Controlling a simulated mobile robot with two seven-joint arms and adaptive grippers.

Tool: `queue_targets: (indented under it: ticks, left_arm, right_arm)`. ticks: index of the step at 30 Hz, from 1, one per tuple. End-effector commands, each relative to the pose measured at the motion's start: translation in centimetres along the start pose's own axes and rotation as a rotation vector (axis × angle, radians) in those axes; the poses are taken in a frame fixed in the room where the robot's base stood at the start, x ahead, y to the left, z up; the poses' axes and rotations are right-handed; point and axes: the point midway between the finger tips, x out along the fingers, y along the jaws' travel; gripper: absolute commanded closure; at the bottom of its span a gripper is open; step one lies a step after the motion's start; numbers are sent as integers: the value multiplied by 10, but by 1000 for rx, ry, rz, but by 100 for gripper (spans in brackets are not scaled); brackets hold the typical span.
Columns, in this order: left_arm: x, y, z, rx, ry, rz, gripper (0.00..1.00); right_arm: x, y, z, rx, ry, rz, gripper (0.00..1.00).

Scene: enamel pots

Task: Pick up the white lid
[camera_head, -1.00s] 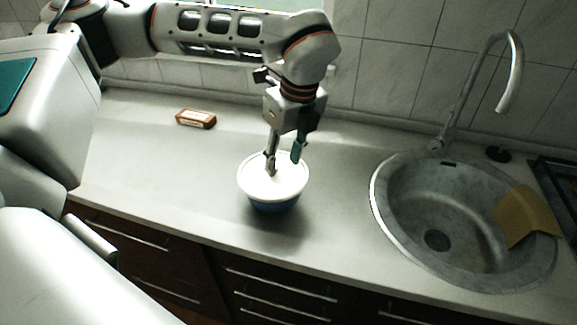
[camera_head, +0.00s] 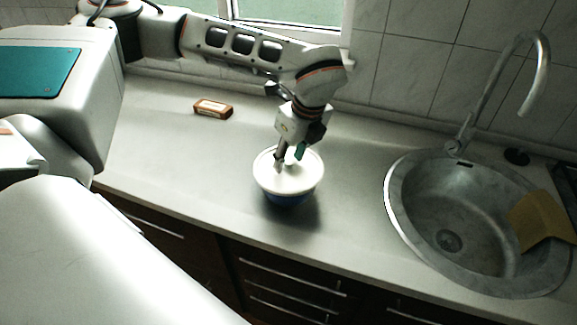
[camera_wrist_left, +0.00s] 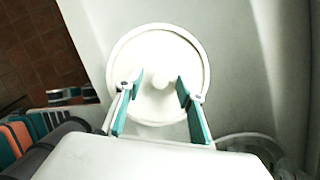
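The white lid (camera_head: 268,177) lies flat on a blue pot (camera_head: 290,198) on the counter. In the left wrist view the lid (camera_wrist_left: 185,47) is a round disc with a raised rim and a small knob (camera_wrist_left: 160,80) at its centre. My left gripper (camera_head: 289,163) points down over the lid. In the left wrist view its teal-padded fingers (camera_wrist_left: 160,83) are apart, one on each side of the knob, with a gap on both sides. My right gripper is not in view.
A brown box (camera_head: 213,109) lies at the back left of the counter (camera_head: 180,150). A round sink (camera_head: 400,235) with a tap (camera_head: 540,80) and a yellow-brown cloth (camera_head: 540,220) is on the right. The counter between pot and sink is clear.

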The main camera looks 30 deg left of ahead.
Motion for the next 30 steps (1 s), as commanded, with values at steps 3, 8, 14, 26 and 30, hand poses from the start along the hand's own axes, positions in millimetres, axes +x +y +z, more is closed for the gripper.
queue_targets:
  ticks: [3,8,14,26,30]
  left_arm:
    - [0,0,0,0,0,0,62]
    - [0,0,0,0,0,0,88]
    - [0,0,0,1,0,0,100]
    - [-11,-1,4,0,-1,-1,100]
    - [-31,-1,10,-1,0,-3,100]
  right_arm:
    - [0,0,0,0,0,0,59]
    - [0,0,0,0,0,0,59]
    - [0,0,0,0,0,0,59]
    - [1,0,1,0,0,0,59]
    - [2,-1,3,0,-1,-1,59]
